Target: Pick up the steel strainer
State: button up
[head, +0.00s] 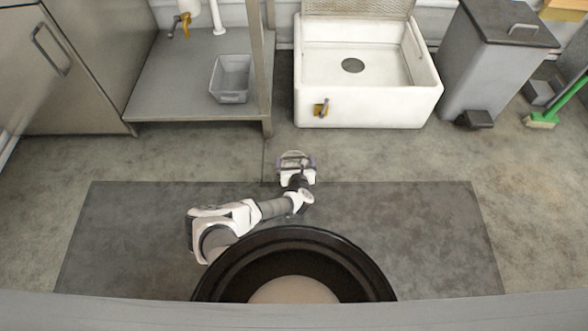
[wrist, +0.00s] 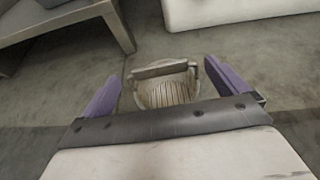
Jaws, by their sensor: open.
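The steel strainer (wrist: 168,92) is a small slatted metal basket with a raised bar or handle across its far side. In the wrist view it shows between my two purple fingers, its near part hidden by the dark gripper edge. In the head view it shows as a pale metal ring (head: 292,154) at the end of my arm, over the floor just beyond the dark mat. My gripper (head: 296,162) is open, with one finger on each side of the strainer. I cannot tell whether either finger touches it.
A white sink (head: 310,108) with a dark drain hole stands ahead to the right. A steel stand (head: 170,95) holding a grey tub (head: 232,95) is ahead to the left. A grey bin (head: 480,75) and green broom (head: 541,121) stand farther right. The floor around the gripper is clear.

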jog(key=b+x, duration=0.1)
jog(key=x, duration=0.1)
jog(key=b+x, duration=0.1)
jog(key=x, duration=0.1)
jog(key=shift+w+a+f, duration=0.1)
jog(key=shift+w+f, duration=0.05)
jog(key=shift+f, duration=0.15)
jog(key=c, duration=1.1)
jog(key=shift+r, duration=0.1)
